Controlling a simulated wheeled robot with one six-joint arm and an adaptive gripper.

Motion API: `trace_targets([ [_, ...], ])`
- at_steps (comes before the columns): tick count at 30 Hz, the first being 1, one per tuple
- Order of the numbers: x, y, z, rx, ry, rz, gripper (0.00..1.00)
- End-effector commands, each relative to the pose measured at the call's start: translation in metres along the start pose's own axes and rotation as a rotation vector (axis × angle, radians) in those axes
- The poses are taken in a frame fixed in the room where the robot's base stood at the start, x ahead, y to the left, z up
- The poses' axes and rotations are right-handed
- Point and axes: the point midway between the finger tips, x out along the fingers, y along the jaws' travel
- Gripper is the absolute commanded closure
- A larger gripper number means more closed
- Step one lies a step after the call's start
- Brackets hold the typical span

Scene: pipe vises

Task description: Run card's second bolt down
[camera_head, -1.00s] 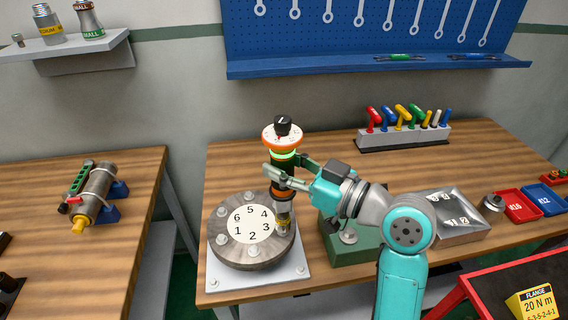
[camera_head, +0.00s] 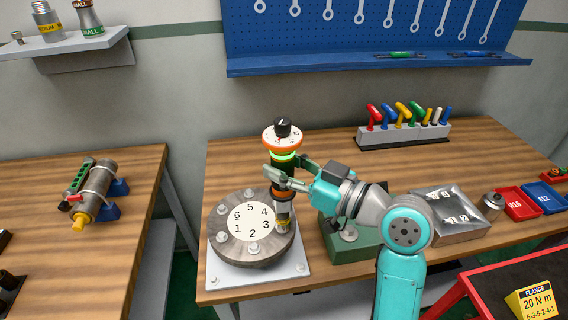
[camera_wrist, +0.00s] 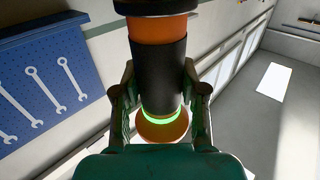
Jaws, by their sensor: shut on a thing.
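My gripper (camera_head: 277,179) is shut around the dark body of an upright power driver (camera_head: 283,172), which has an orange-white dial collar, a black knob and a glowing green ring. In the wrist view the driver (camera_wrist: 158,75) fills the middle between the fingers (camera_wrist: 160,100). Its socket end (camera_head: 283,214) stands at the right rim of the round flange (camera_head: 234,256), beside number 3, and hides the bolt there. The flange's number plate (camera_head: 245,222) reads 1 to 6. Bolt heads show by 6 (camera_head: 221,209), 5 (camera_head: 250,196), 1 (camera_head: 222,237) and 2 (camera_head: 252,250). The yellow card (camera_head: 535,303) reads FLANGE, 20 N m, 6-3-5-2-4-1.
A green block (camera_head: 350,245) stands close right of the flange, under my arm. A grey tray (camera_head: 447,231), red bin (camera_head: 521,203) and blue bin (camera_head: 547,198) are further right. A tool rack (camera_head: 405,135) stands behind. The bench behind the flange is clear.

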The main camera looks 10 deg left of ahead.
Motion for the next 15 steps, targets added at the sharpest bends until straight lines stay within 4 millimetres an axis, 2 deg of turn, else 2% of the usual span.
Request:
trace_targets([
  [15, -0.0001, -0.0002, 0.004, -0.002, 0.003, 0.0, 1.0],
])
